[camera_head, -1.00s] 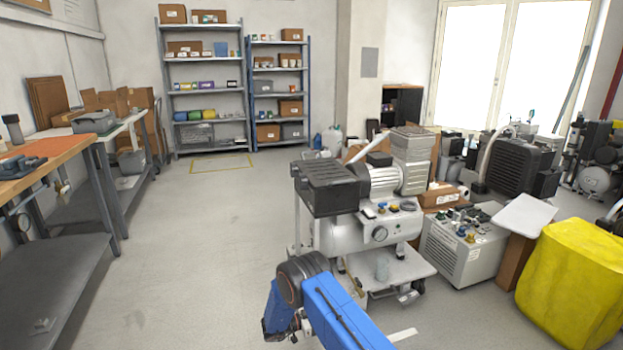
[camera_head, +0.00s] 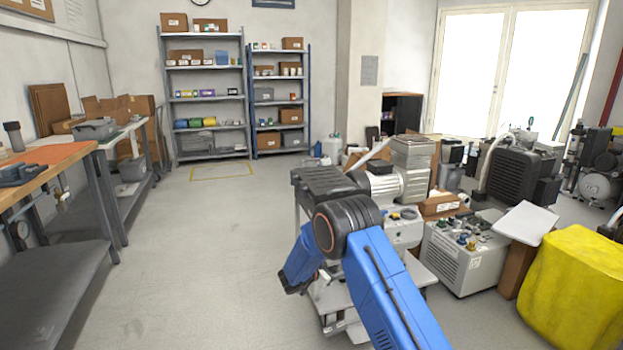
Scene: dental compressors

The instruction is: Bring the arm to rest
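My blue arm reaches up from the bottom right of the head view, bends at a thick black joint, and its far link slopes down to the left. My gripper (camera_head: 291,284) seems to be the dark end of that link. It is small and partly turned away, so its fingers cannot be made out. I see nothing clearly held there. The arm covers part of a compressor (camera_head: 385,185) on a white wheeled cart (camera_head: 420,272); whether it touches them cannot be told.
A grey unit (camera_head: 465,255) and a yellow-covered object (camera_head: 575,285) stand to the right. A workbench (camera_head: 60,160) runs along the left. Shelves (camera_head: 205,98) stand at the back, behind a yellow floor marking (camera_head: 222,178). The floor left of the arm is clear.

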